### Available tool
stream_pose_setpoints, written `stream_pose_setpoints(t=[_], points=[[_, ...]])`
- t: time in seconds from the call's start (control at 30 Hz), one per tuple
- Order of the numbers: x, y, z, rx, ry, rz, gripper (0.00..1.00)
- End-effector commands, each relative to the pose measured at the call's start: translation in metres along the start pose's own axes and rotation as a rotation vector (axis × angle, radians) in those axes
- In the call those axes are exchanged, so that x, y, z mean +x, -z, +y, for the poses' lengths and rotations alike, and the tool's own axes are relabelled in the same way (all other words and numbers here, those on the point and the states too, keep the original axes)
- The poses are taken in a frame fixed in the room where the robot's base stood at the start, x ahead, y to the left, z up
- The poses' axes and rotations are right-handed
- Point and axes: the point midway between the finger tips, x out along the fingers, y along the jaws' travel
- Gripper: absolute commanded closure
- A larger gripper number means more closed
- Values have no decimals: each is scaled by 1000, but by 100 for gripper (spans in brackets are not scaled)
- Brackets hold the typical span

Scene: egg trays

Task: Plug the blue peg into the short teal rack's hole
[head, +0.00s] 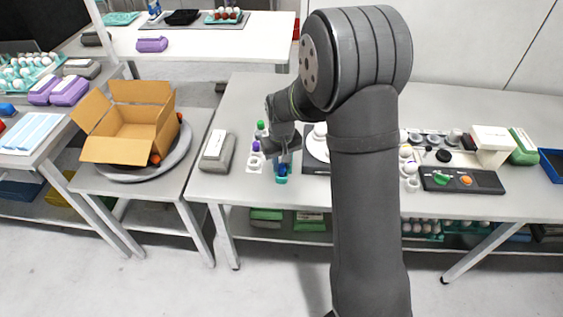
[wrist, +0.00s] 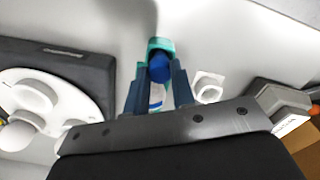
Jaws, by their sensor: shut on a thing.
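The blue peg (head: 282,169) is at the short teal rack (head: 281,180) near the table's front edge. My gripper (head: 281,160) is right above the rack, shut on the peg. In the wrist view the blue peg (wrist: 159,68) lies between the two fingertips of my gripper (wrist: 159,80), with the teal rack (wrist: 161,44) around its far side. The hole is hidden by the peg and fingers. I cannot tell how deep the peg is in it.
A grey case (head: 216,151) lies further left. A dark tray with a white holder (wrist: 60,88) is close by in the wrist view. My arm covers the table's middle.

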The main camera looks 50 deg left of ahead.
Motion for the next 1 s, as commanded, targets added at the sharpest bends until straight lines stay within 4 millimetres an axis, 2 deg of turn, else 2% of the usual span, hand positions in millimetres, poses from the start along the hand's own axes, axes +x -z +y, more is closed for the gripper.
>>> stream_pose_setpoints(t=[1.0], points=[[9, 0, 0, 0, 0, 0, 98]])
